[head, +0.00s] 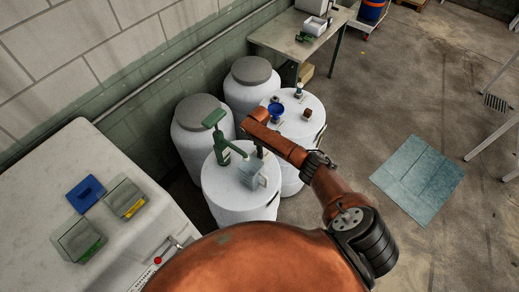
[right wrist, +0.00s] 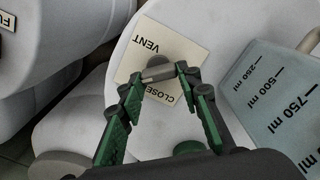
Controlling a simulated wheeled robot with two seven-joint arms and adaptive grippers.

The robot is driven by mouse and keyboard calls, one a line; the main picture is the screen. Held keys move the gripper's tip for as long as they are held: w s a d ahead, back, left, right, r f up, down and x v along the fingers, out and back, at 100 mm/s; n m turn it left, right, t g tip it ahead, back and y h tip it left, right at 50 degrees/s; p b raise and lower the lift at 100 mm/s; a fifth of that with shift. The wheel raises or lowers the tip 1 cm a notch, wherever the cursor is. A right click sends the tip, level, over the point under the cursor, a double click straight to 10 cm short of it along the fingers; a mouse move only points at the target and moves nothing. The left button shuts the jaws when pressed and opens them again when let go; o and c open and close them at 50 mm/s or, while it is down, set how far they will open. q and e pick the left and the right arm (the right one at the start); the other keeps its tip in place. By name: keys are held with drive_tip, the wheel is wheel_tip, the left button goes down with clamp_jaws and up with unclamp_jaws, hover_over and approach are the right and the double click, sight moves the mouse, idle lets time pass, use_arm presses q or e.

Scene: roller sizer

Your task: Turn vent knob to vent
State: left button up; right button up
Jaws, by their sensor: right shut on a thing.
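The vent knob (right wrist: 162,70) is a small grey knob on a cream label plate (right wrist: 128,62) in the right wrist view. The plate reads VENT on its upper part and CLOSED on its lower part; both words appear upside down. My right gripper (right wrist: 159,75) has green fingers, with their tips on either side of the knob, shut on it. I cannot tell which word the knob points to. In the head view my right gripper (head: 259,152) reaches down over the front white drum (head: 236,205), and the knob is too small to make out. My left gripper is not in view.
A green hand pump (head: 217,138) stands on the same drum. Another drum (head: 312,125) behind carries a blue funnel (head: 276,111). A white bench (head: 120,165) is at left; open floor lies right.

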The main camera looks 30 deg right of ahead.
drive_tip(key=m+p, duration=0.2)
drive_tip(key=m, duration=0.2)
drive_tip(key=shift+m, duration=0.3)
drive_tip(key=shift+d+m+p, duration=0.1)
drive_tip(key=shift+m+p, duration=0.6)
drive_tip(key=shift+m, duration=1.2)
drive_tip(key=o, duration=1.2)
drive_tip(key=shift+w, duration=0.1)
drive_tip(key=shift+c, duration=0.2)
drive_tip(key=shift+r, duration=0.1)
wheel_tip(320, 180, up, 12)
